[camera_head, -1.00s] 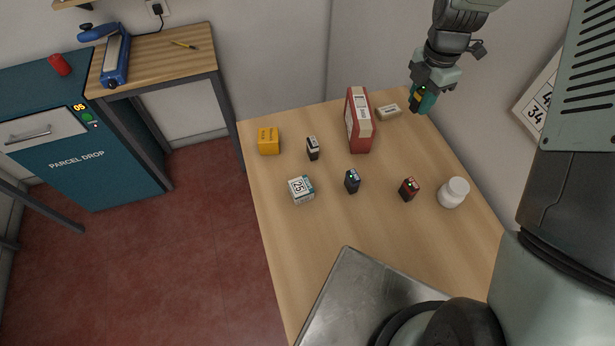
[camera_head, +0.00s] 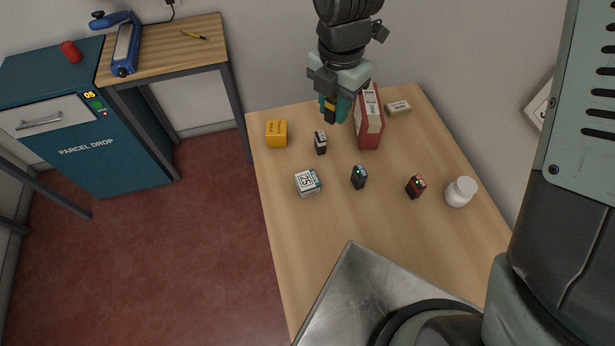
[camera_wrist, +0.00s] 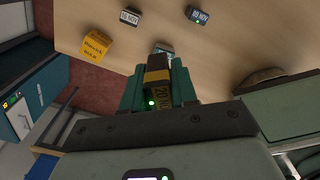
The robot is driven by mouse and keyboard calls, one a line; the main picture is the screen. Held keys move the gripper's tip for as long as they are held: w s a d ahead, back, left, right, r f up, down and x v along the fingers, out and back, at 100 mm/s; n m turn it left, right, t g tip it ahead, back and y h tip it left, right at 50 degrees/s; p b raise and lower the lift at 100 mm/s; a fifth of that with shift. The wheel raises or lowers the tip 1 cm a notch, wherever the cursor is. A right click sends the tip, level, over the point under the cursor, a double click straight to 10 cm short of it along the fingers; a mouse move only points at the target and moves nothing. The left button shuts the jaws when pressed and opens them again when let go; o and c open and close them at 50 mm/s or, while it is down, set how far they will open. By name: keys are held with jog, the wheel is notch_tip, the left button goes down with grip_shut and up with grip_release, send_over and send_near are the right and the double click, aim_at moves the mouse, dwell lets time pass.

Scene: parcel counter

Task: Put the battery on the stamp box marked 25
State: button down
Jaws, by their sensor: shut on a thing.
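My gripper (camera_head: 336,108) is shut on a black and yellow battery (camera_wrist: 157,80), held in the air over the back part of the counter. The battery also shows between the fingers in the head view (camera_head: 331,111). The stamp box marked 25 (camera_head: 307,182), a small white and teal cube, sits on the counter, nearer the front and left of my gripper in the head view. In the wrist view the stamp box (camera_wrist: 164,48) appears just beyond the held battery, which partly hides it.
A red binder (camera_head: 369,130) stands behind. The counter's front middle is clear.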

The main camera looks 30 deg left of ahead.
jog(key=n, duration=0.2)
send_over(307, 179)
notch_tip(307, 179, down, 15)
jog(key=shift+f, duration=0.1)
jog(key=shift+d, duration=0.1)
dwell(0.4)
jog(key=c, duration=0.9)
grip_release()
notch_tip(307, 179, up, 12)
jog(key=shift+r, duration=0.1)
